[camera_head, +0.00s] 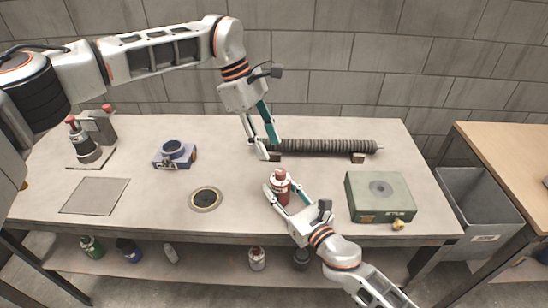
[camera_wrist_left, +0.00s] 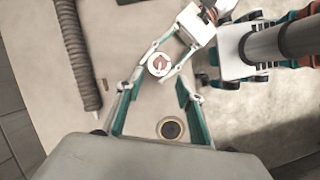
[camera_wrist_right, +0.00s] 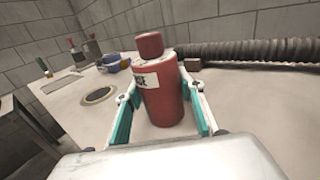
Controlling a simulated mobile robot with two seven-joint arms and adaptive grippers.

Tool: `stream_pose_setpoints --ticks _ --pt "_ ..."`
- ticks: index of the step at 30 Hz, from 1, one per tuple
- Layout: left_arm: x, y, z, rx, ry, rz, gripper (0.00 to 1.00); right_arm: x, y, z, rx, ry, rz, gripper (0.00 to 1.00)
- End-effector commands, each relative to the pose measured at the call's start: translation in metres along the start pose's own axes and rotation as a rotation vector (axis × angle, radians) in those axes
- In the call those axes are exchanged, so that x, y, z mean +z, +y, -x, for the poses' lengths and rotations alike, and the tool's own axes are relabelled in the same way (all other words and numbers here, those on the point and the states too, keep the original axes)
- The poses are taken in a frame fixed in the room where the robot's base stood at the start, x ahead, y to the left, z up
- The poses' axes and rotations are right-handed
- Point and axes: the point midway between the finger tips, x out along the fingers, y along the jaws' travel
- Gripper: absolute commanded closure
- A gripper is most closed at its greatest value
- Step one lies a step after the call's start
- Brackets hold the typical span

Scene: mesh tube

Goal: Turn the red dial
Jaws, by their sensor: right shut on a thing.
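My right gripper (camera_head: 277,198) is shut on a red bottle (camera_head: 281,188) with a red cap (camera_head: 281,174) and a white label. In the right wrist view the bottle (camera_wrist_right: 163,95) stands upright between the two teal fingers. My left gripper (camera_head: 268,150) is open and empty, above the table behind the bottle. The left wrist view shows the bottle's top (camera_wrist_left: 159,65) from above, near the spread left fingertips. I cannot make out a separate red dial. A grey device (camera_head: 100,125) at the back left has a small red knob (camera_head: 107,107).
A ribbed dark tube (camera_head: 325,146) lies at the back on small blocks. A green box (camera_head: 381,197) stands at right. A blue fixture (camera_head: 174,155), a black-and-yellow disc (camera_head: 205,199) and a grey plate (camera_head: 95,195) are at left. A grey bin (camera_head: 480,210) is beside the table.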

Motion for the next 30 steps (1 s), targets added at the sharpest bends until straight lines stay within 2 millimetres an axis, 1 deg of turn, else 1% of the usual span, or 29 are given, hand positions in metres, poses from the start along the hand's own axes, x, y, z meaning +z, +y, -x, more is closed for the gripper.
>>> stream_pose_setpoints --ticks 1,3,7,12,21,22,23,24,30 --pt "0.0 0.001 0.009 0.003 0.001 0.001 0.63 0.0 0.0 0.0 0.001 0.0 0.0 0.87" --pt "0.0 0.001 0.019 0.002 0.001 0.001 0.63 0.0 0.0 0.0 0.001 0.0 0.0 0.87" --pt "0.0 0.0 0.031 0.0 0.0 0.001 0.63 0.0 0.001 0.0 0.001 0.0 -0.001 0.87" --pt "0.0 0.0 0.036 0.0 0.0 0.001 0.63 0.0 0.001 0.0 0.001 0.0 -0.001 0.87" --pt "0.0 0.0 0.036 0.0 0.0 0.0 0.63 0.0 0.001 0.0 0.001 0.0 -0.001 0.87" --pt "0.0 0.0 0.036 0.0 0.0 0.0 0.63 0.0 0.001 0.0 0.001 0.0 -0.001 0.54" --pt "0.0 0.0 0.036 0.0 0.0 0.0 0.63 0.0 0.001 0.0 0.001 0.0 -0.001 0.46" --pt "0.0 0.0 0.036 0.0 0.0 0.001 0.63 0.0 0.001 0.0 0.001 0.0 -0.001 0.42" --pt "0.0 0.0 0.036 0.0 0.0 0.0 0.63 0.0 0.001 0.0 0.001 0.0 -0.001 0.42"
